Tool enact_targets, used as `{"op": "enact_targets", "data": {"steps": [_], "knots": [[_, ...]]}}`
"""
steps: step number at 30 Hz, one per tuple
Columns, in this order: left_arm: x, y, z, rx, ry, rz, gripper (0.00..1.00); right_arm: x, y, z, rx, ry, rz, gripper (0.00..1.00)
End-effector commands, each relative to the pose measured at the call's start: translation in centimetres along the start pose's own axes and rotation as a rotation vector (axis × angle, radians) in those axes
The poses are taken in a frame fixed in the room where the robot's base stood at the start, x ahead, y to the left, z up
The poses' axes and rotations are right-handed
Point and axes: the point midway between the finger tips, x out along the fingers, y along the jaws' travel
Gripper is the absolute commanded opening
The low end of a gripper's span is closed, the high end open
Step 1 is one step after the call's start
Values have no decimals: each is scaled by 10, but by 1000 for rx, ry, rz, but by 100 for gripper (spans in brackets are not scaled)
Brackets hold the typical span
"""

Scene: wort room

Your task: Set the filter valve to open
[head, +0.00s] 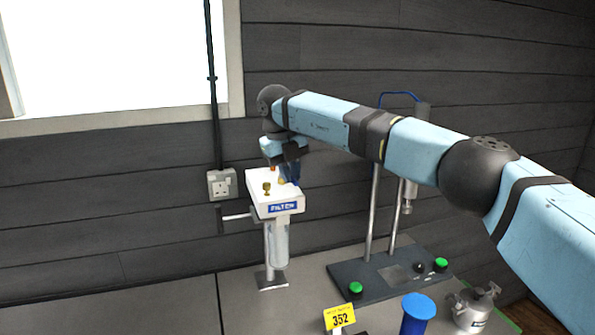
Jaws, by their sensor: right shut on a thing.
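The filter (259,206) stands on the bench by the wall. It has a white block head with a blue "FILTER" label, a clear bowl below and a metal foot. A small brass fitting (267,188) sticks up from its top. My right gripper (288,180) points down at the back right of the white head, its fingers closed. What it grips is mostly hidden by the fingers; it appears to be the filter valve's handle. A bit of orange shows beside the fingers. I cannot read the valve's position. My left gripper is out of view.
A black stand (345,278) with two metal posts and green buttons is right of the filter. In front are a yellow "352" tag (340,318), a blue cup-like object (417,308) and a metal canister (474,312). A wall socket (222,184) is at left. The bench's left side is clear.

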Motion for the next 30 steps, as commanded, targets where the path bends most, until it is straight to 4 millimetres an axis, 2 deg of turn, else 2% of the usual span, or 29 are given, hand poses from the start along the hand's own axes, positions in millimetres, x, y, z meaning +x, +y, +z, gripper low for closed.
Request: {"op": "enact_targets", "data": {"steps": [13,14,15,17,26,30], "knots": [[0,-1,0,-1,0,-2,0,-2,1,1,8,-1,0,0],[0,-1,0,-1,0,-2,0,-2,1,1,8,-1,0,18],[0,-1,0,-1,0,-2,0,-2,1,1,8,-1,0,27],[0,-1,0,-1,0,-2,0,-1,1,1,8,-1,0,39],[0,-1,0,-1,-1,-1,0,-2,1,1,7,0,0,39],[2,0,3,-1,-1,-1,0,-15,2,1,7,-2,-1,39]]}}
